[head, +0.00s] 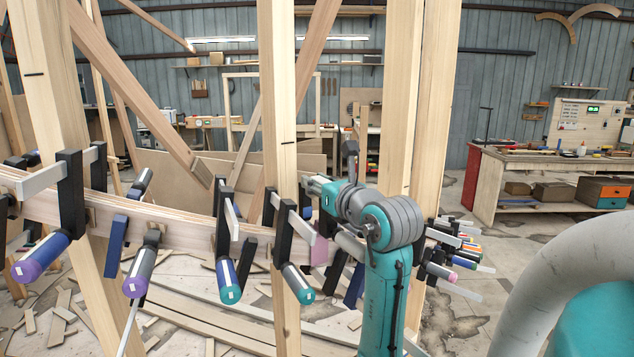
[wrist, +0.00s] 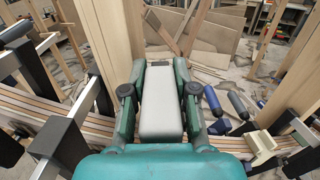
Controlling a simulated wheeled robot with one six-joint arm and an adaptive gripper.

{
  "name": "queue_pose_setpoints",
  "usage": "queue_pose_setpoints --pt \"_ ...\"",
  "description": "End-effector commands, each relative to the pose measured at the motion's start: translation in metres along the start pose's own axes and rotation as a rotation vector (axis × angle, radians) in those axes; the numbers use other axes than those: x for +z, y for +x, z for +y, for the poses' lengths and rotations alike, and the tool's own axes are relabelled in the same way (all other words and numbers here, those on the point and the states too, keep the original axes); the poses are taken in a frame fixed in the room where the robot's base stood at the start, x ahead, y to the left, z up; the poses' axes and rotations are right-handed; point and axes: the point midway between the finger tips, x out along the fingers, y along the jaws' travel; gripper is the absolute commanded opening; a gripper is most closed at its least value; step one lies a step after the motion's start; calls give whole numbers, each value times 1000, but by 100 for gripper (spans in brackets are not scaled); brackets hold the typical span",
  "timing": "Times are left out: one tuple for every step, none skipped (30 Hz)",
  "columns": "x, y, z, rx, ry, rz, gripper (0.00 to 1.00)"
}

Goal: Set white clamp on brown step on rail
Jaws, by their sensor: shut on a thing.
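The curved laminated rail (head: 180,228) runs across the left and middle of the head view, with clamps along it. It also shows in the wrist view (wrist: 98,126), passing behind my gripper. My gripper (wrist: 162,92) is shut on a pale grey-white piece (wrist: 161,110), which I take to be the white clamp; it lies between the teal fingers. In the head view my gripper (head: 322,190) is at the rail beside an upright post, and the arm hides most of it and what it holds. I cannot single out the brown step; small tan blocks (head: 250,247) sit at the rail.
Black clamps with coloured handles (head: 228,280) crowd the rail on the left. More clamps (head: 445,262) stand right of my arm. Wooden posts (head: 278,120) rise close to the rail. Wood scraps lie on the floor.

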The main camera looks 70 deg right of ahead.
Motion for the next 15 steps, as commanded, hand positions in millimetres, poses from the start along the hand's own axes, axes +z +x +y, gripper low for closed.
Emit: queue_pose_setpoints --pt "0 0 0 0 0 -2 0" --pt "0 0 0 0 0 -2 0" --pt "0 0 0 0 0 -2 0" --pt "0 0 0 0 -1 -2 0" --pt "0 0 0 0 -1 -2 0" --pt "0 0 0 0 -1 -2 0" --pt "0 0 0 0 -1 -2 0" --pt "0 0 0 0 -1 -2 0" --pt "0 0 0 0 -1 -2 0" --pt "0 0 0 0 0 -2 0" --pt "-1 0 0 0 0 -2 0" --pt "-2 0 0 0 0 -2 0" --pt "-2 0 0 0 0 -1 0" --pt "-3 0 0 0 0 -1 0" --pt "-4 0 0 0 0 -1 0"
